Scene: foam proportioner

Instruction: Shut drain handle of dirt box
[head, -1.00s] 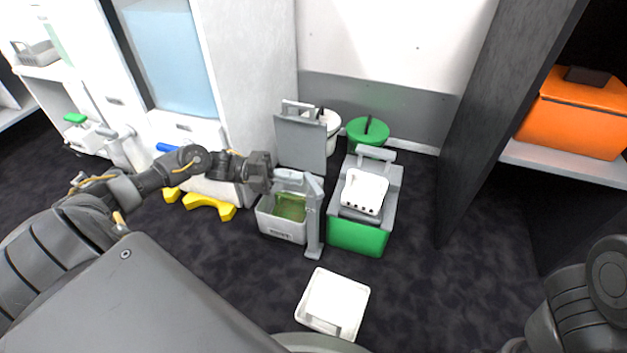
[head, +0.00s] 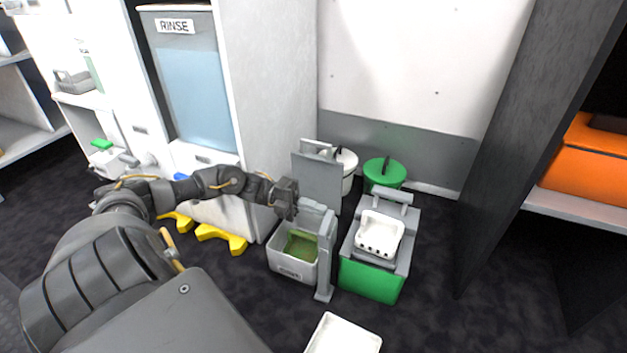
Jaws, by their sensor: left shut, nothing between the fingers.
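A small light-grey box (head: 286,266) with murky green contents stands on the dark floor at the middle; I take it for the dirt box, but its label is too small to read. I cannot tell which part is the drain handle. My left gripper (head: 295,203) is shut and empty, just above the box's back left edge, close to the bar; contact cannot be told. My right gripper is out of view.
A green box with a grey top (head: 371,279) holds a white basket (head: 379,234) on the right. A grey panel (head: 317,183) and a green-lidded bucket (head: 384,172) stand behind. A white tray (head: 343,336) lies in front. The RINSE cabinet (head: 257,90) is on the left.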

